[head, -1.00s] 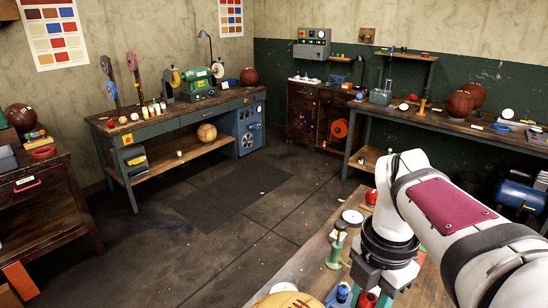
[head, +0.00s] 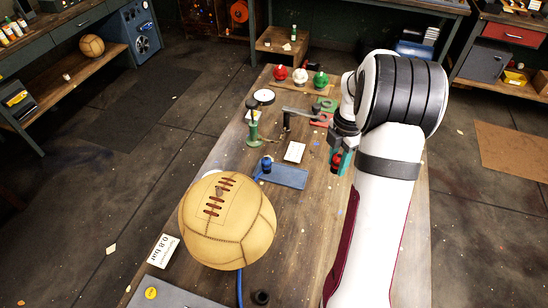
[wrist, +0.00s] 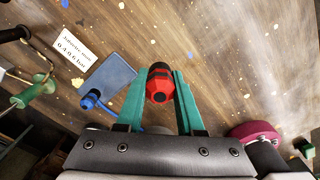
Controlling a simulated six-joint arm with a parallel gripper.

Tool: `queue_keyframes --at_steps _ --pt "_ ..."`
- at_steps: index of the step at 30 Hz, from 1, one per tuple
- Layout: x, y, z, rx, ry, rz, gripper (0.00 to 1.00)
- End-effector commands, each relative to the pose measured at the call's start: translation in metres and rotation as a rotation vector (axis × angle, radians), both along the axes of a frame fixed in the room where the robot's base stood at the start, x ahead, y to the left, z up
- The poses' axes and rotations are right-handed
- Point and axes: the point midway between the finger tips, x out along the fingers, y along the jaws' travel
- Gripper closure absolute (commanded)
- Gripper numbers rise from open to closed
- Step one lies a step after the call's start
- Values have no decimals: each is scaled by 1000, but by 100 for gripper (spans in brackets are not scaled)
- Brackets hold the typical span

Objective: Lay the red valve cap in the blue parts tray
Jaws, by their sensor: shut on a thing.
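The red valve cap (wrist: 160,88), with a black band, sits between the two green fingers of my gripper (wrist: 160,76) in the wrist view. The gripper is shut on it. In the head view my gripper (head: 340,156) and the red cap (head: 336,161) are to the right of the blue parts tray (head: 288,178), apart from it. The cap's height above the table is hard to tell. The flat blue tray also shows left of the fingers in the wrist view (wrist: 110,78), and its visible surface looks empty. A blue knobbed part (head: 266,164) is at the tray's left end.
A tan laced ball (head: 228,225) lies in front of the tray. A green-handled tool (head: 254,128) and a white card (head: 294,152) are behind it. Bare wood lies between gripper and tray.

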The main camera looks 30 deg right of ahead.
Motion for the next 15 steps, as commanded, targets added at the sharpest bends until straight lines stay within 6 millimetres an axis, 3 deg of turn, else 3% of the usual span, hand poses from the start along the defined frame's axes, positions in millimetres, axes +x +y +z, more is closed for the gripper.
queue_keyframes --at_steps 9,15 --pt "75 49 -56 2 1 4 100" --pt "94 61 -72 1 1 0 100"
